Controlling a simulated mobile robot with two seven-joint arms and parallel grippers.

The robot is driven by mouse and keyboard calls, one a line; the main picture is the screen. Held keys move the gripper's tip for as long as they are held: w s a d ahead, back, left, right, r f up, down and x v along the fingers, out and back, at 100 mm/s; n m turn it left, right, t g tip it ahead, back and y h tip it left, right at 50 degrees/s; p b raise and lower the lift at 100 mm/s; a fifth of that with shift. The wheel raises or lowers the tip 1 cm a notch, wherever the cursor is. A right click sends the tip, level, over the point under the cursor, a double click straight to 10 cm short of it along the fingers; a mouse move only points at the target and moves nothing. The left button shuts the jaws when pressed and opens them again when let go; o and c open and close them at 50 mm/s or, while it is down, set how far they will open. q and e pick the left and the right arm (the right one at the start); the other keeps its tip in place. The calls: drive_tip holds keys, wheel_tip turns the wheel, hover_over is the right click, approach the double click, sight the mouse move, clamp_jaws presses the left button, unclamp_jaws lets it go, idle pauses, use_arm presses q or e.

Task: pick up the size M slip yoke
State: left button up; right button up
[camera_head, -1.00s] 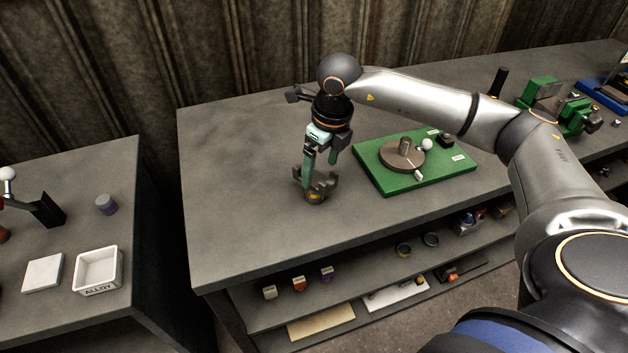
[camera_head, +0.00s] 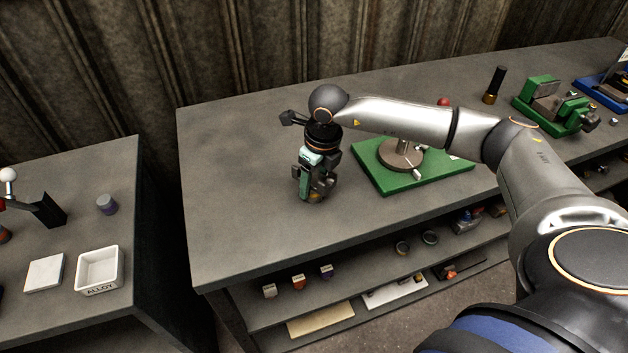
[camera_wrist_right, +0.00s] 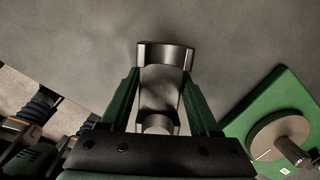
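A dark metal slip yoke (camera_head: 314,197) stands on the workbench under my right gripper. It is largely hidden by the gripper in the head view. The right wrist view shows it as a grey forked part (camera_wrist_right: 163,85) between the fingers. My right gripper (camera_head: 316,188) is low over the bench. Its two green fingers (camera_wrist_right: 162,78) are apart, one on each side of the yoke. I cannot make out whether they touch it. The yoke's size mark is not readable here. My left gripper is not in view.
A green base plate with a round brown fixture (camera_head: 400,155) stands just right of the gripper. A green vise (camera_head: 552,106) and a dark cylinder (camera_head: 494,85) are farther right. A shelf below holds small parts. The left of the bench is clear.

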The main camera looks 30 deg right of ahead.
clamp_jaws()
idle(0.5)
drive_tip(key=shift+r, duration=0.15)
